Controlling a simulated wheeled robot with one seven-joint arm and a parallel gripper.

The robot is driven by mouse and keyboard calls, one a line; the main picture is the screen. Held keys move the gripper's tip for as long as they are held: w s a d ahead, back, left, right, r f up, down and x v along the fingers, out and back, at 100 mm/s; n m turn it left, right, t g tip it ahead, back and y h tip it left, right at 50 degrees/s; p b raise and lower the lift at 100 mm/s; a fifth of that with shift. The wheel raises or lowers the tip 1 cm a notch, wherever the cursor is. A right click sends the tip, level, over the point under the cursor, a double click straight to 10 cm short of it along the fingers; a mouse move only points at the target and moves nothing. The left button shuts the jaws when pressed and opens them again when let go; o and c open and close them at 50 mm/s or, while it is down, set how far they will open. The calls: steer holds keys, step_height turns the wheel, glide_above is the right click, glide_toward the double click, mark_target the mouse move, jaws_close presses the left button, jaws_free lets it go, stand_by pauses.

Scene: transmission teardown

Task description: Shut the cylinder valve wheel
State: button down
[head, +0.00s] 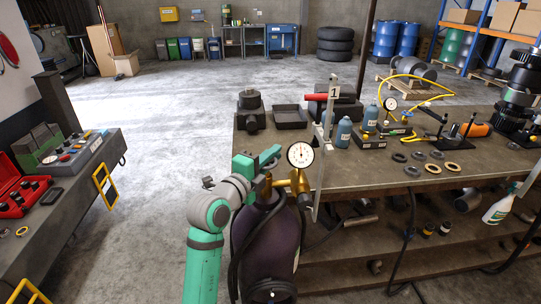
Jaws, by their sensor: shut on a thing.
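A dark purple gas cylinder (282,242) stands upright at the front edge of the workbench. A brass valve body (283,182) with a round white pressure gauge (300,155) sits on its top. My gripper (269,161), with green parts, is at the top of the cylinder, just left of the gauge. It is shut on the valve wheel. The wheel itself is mostly hidden by the gripper, so I cannot tell how far it is turned. The gauge dial faces the camera, but its reading is too small to tell.
The workbench (382,182) holds blue bottles (343,132), rings, a yellow hose and a tall metal post close right of the gauge. A black hose hangs beside the cylinder. A left bench has a red toolbox (22,195). Open concrete floor lies behind and left.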

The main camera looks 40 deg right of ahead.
steer(key=shift+s+d+f+m+g, duration=0.1)
steer(key=shift+s+m+g, duration=0.15)
steer(key=shift+m+g, duration=0.4)
steer(key=shift+g+h, duration=0.3)
steer(key=shift+g, duration=0.15)
steer(key=c, duration=1.8)
jaws_free()
steer(key=v, duration=1)
steer(key=shift+s+a, duration=0.1)
steer(key=shift+a, duration=0.25)
